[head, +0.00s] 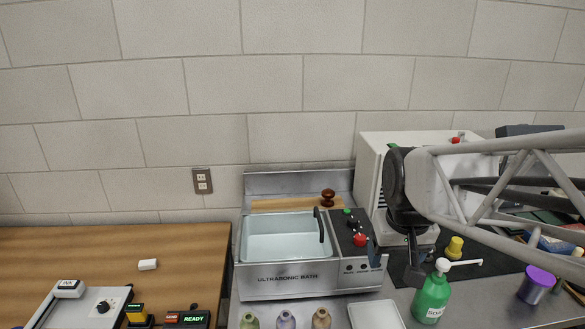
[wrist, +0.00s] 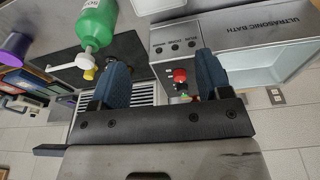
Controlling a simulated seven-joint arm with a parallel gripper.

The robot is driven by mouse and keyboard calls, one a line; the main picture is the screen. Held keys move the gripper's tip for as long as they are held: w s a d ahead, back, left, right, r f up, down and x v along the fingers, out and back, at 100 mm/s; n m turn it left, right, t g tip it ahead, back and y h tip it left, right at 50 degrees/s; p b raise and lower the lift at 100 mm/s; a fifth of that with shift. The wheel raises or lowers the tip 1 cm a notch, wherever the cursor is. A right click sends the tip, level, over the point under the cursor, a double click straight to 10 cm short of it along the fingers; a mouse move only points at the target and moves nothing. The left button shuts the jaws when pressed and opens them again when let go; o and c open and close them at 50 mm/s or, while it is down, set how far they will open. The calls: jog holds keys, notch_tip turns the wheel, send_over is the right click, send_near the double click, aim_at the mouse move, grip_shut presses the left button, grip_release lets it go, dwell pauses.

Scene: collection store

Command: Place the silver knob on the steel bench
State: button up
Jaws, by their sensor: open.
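I cannot pick out a silver knob in either view. The steel bench (head: 400,297) is the grey surface along the front, under the bath and the bottle. My gripper (head: 395,262) hangs above the bench by the right end of the ultrasonic bath (head: 275,281). In the wrist view my gripper (wrist: 163,75) has its two blue-grey fingers wide apart with nothing held between them. A red knob (head: 360,240) sits on the bath's dark control panel; it also shows in the wrist view (wrist: 180,75), close to one finger. My arm and gripper hide part of the bench behind them.
A green soap bottle (head: 432,300) stands close to the right of my gripper. Several small bottles (head: 285,320) and a white tray (head: 376,315) are in front. A wooden table (head: 130,255) is at left.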

jog(key=s+a, duration=0.4)
jog(key=s, duration=0.4)
jog(key=shift+f+n+t, duration=0.3)
jog(key=shift+f, duration=0.15)
jog(key=shift+c, duration=1.2)
